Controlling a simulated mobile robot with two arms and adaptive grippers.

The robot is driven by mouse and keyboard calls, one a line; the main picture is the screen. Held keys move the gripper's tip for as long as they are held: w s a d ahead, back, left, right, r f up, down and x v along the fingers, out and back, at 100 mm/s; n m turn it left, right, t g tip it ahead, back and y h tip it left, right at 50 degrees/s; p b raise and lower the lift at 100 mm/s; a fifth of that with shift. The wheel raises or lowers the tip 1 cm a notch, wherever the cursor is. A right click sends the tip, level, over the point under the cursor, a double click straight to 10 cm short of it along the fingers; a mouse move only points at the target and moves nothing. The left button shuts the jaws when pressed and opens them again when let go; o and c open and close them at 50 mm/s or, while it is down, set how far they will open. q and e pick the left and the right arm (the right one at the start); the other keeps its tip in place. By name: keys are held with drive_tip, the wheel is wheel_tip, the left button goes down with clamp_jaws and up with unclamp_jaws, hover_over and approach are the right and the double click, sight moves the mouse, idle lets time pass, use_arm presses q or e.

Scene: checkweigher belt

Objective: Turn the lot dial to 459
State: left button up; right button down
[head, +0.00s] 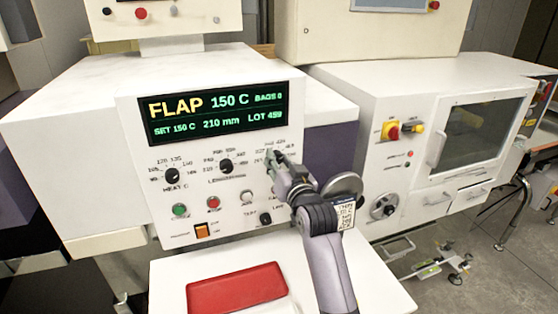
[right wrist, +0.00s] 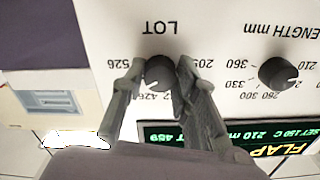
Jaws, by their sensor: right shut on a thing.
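The lot dial (right wrist: 159,72) is a dark round knob under the upside-down word LOT in the right wrist view. My right gripper (right wrist: 158,80) is shut on it, with one finger on each side. In the head view my right gripper (head: 277,163) is at the right end of the dial row and hides the knob and part of its scale. The display (head: 213,112) shows FLAP, 150 C, 210 mm and LOT 459. My left gripper is not in view.
The length dial (head: 226,166) and heat dial (head: 172,176) are to the left of my right gripper. Green (head: 180,210) and red (head: 213,203) buttons sit below. A red pad (head: 237,289) lies on the white shelf in front. A windowed machine (head: 450,140) stands at the right.

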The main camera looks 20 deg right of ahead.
drive_tip(key=shift+f, duration=0.25)
drive_tip(key=c, duration=1.7)
unclamp_jaws()
drive_tip(key=o, duration=0.5)
drive_tip(key=shift+r, duration=0.15)
drive_tip(key=shift+c, duration=0.2)
drive_tip(key=s, duration=1.2)
drive_tip(key=shift+d, duration=0.2)
